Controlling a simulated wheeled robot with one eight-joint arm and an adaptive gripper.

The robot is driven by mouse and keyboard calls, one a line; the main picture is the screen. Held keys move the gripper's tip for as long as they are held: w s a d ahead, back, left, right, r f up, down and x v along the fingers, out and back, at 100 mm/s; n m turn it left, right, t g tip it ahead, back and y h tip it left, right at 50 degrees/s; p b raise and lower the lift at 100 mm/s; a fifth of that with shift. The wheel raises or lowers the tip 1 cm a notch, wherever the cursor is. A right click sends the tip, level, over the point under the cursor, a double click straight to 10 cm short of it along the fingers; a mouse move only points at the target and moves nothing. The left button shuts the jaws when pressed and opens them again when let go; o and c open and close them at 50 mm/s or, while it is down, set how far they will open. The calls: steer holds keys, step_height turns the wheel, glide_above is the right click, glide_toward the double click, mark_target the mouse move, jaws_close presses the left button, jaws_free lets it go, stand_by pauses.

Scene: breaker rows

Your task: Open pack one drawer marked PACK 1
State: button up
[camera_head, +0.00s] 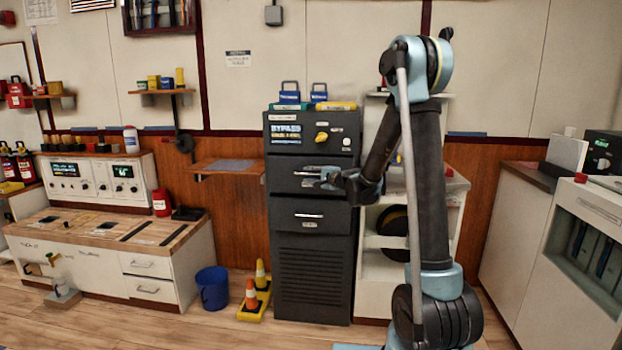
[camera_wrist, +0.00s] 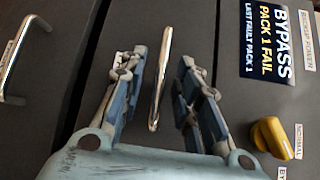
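A dark cabinet (camera_head: 312,270) stands in the middle of the head view, with two drawers below its top panel. My gripper (camera_head: 330,176) is in front of the upper drawer (camera_head: 283,184). In the wrist view the gripper (camera_wrist: 160,66) is open, with one finger on each side of a metal bar handle (camera_wrist: 157,95). A gap shows between the handle and each finger. The lower drawer's bar handle (camera_head: 308,215) is free; it also shows at the left of the wrist view (camera_wrist: 18,60). The upper drawer's own label is not readable; both drawers look shut.
A BYPASS PACK 1 FAIL display (camera_wrist: 268,40) and a yellow knob (camera_wrist: 271,138) are on the panel above. Cones (camera_head: 256,292) and a blue bin (camera_head: 212,288) stand left; floor before the cabinet looks clear.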

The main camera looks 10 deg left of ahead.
steer(key=shift+w+a+f, duration=0.1)
steer(key=shift+w+a, duration=0.15)
steer(key=shift+a, duration=0.05)
jaws_close()
steer(key=shift+s, duration=0.1)
